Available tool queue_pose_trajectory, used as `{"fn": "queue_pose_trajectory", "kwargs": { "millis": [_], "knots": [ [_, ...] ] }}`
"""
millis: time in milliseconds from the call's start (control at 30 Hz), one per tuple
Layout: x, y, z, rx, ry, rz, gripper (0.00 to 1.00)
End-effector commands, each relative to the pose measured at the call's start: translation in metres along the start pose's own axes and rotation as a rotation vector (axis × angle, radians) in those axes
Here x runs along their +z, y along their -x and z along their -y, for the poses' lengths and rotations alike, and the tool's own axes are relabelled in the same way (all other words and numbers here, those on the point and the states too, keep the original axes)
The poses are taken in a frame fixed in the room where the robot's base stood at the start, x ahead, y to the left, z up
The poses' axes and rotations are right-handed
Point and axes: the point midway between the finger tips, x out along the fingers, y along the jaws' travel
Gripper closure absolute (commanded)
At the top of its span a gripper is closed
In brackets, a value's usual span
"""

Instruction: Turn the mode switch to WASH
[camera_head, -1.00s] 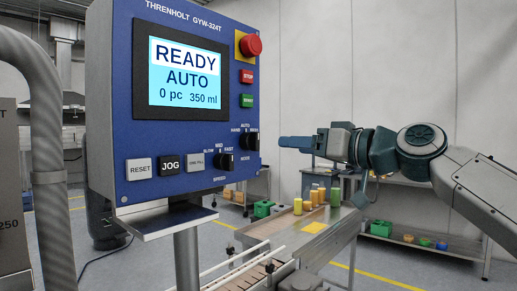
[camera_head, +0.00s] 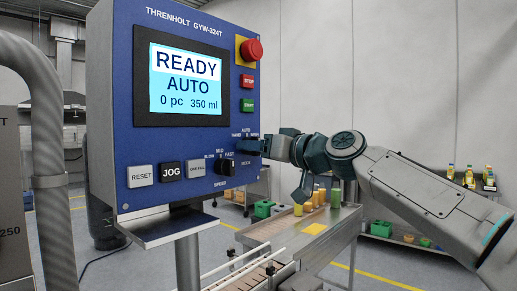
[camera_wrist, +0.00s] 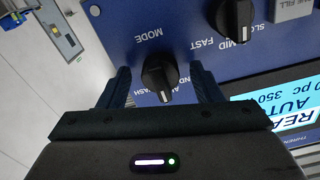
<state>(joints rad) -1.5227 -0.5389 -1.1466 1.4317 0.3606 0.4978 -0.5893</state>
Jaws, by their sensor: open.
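The mode switch (camera_wrist: 160,75) is a black round knob with a grip bar on the blue panel (camera_head: 195,125). In the wrist view, which is upside down, its white mark points down the picture, towards the AUTO side. Part of the WASH label shows at its lower left. My gripper (camera_wrist: 160,84) is open, with one finger on each side of the knob and a visible gap on both sides. In the head view my gripper (camera_head: 256,147) is at the panel's right edge and hides the knob. The screen (camera_head: 186,80) reads READY, AUTO, 0 pc, 350 ml.
The speed knob (camera_head: 225,167) sits to the lower left of the mode switch. The red emergency button (camera_head: 252,49), STOP button (camera_head: 247,81) and START button (camera_head: 247,105) are above. A conveyor (camera_head: 290,240) with bottles runs below right.

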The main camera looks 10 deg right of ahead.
Motion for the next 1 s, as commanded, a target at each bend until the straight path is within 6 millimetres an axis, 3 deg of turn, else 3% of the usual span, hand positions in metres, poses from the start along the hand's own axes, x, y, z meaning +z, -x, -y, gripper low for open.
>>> {"fn": "queue_pose_trajectory", "kwargs": {
  "millis": [133, 167, 300, 667, 1000],
  "knots": [
    [0.0, 0.0002, -0.0001, 0.0, 0.0, 0.0, 0.41],
    [0.0, 0.0002, 0.0, 0.0, 0.0, 0.0, 0.46],
    [0.0, 0.0003, -0.0001, 0.0, 0.0, 0.0, 0.85],
    [-0.0005, 0.0005, 0.0001, 0.001, -0.037, 0.001, 0.86],
    [-0.0012, 0.0006, 0.0012, 0.001, -0.257, 0.003, 0.86]
  ]
}}
